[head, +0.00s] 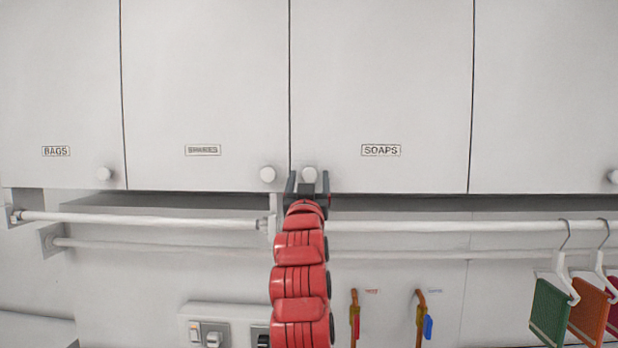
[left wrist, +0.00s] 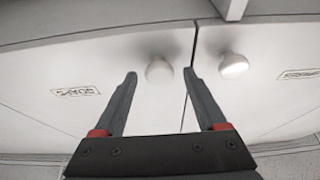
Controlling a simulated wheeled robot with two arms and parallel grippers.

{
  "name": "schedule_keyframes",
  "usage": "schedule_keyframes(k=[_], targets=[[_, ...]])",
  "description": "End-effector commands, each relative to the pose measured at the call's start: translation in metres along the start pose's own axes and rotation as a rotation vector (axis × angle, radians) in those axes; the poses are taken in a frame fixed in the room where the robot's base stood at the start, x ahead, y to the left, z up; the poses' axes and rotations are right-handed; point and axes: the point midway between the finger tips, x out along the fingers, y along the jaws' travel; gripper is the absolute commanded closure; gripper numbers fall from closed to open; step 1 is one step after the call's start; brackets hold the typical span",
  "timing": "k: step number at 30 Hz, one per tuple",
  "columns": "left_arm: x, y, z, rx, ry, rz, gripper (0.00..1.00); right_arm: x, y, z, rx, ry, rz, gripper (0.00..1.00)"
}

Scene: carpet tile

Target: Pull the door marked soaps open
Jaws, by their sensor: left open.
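The white cabinet door marked SOAPS (head: 381,80) is shut in the head view, with its label at the lower middle. Its round white knob (head: 309,174) is at the lower left corner. My left gripper (head: 308,184) is open just below and in front of this knob. In the left wrist view, the soaps knob (left wrist: 159,71) appears between the two open fingertips, with a gap to each. How far the knob lies beyond the tips is hard to tell. The soaps label (left wrist: 75,91) shows at left there. My right gripper is not in view.
A neighbouring door's knob (head: 267,174) is close left of the soaps knob, across a narrow seam. A white rail (head: 430,226) runs below the cabinets. Hangers with coloured cloths, a green one (head: 550,312) among them, hang at right. Switches (head: 213,335) are lower left.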

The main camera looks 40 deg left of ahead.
Motion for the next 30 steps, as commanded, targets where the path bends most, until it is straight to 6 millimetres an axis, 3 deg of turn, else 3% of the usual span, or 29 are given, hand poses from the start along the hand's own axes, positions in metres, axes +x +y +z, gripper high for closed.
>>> schedule_keyframes(k=[2, 15, 30], targets=[[-0.0002, 0.0, 0.0001, 0.0, 0.0, 0.0, 0.26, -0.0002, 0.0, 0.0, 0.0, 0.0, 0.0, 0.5], [-0.0003, -0.0001, 0.0, 0.001, 0.0, 0.0, 1.0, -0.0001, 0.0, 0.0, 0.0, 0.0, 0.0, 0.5], [-0.0003, -0.0002, -0.0001, 0.001, 0.0, -0.001, 1.0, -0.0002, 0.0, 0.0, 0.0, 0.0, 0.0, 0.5]])
